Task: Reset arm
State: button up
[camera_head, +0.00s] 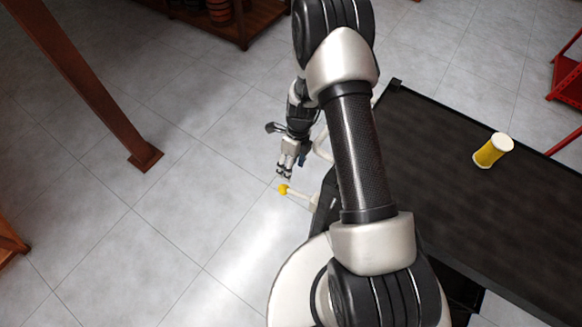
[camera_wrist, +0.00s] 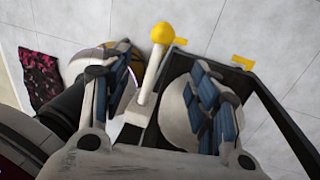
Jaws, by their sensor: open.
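My gripper (camera_head: 284,171) hangs low left of the dark table, with its jaws pointing down. In the wrist view its blue-padded fingers (camera_wrist: 160,82) are spread apart, and nothing is clasped between them. A white stick with a yellow knob (camera_head: 283,188) shows just below the gripper. In the wrist view the yellow-knobbed stick (camera_wrist: 163,34) appears between the fingers; I cannot tell how far below them it lies.
A brown post (camera_head: 85,85) stands on the tiled floor at left. A wooden shelf (camera_head: 243,25) is at the back, and a red metal frame (camera_head: 566,80) at the right edge. A pink-and-black patterned item (camera_wrist: 45,75) shows in the wrist view.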

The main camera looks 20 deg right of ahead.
dwell(0.3)
jog(key=s+a+r+n+t, duration=0.15)
jog(key=r+n, duration=0.55)
jog(key=r, duration=0.7)
jog(key=s+a+r+n+t, duration=0.15)
jog(key=r+n, duration=0.55)
jog(key=r, duration=0.8)
jog(key=s+r+n+t+h, duration=0.1)
jog(key=s+r+n, duration=0.4)
jog(key=s+n, duration=0.2)
jog(key=s+r+n+t, duration=0.1)
jog(key=s+r+n, duration=0.5)
jog(key=s, duration=0.5)
jog(key=shift+s+r+n+t+h, duration=0.25)
jog(key=shift+n+t+h, duration=0.15)
jog(key=shift+n, duration=0.5)
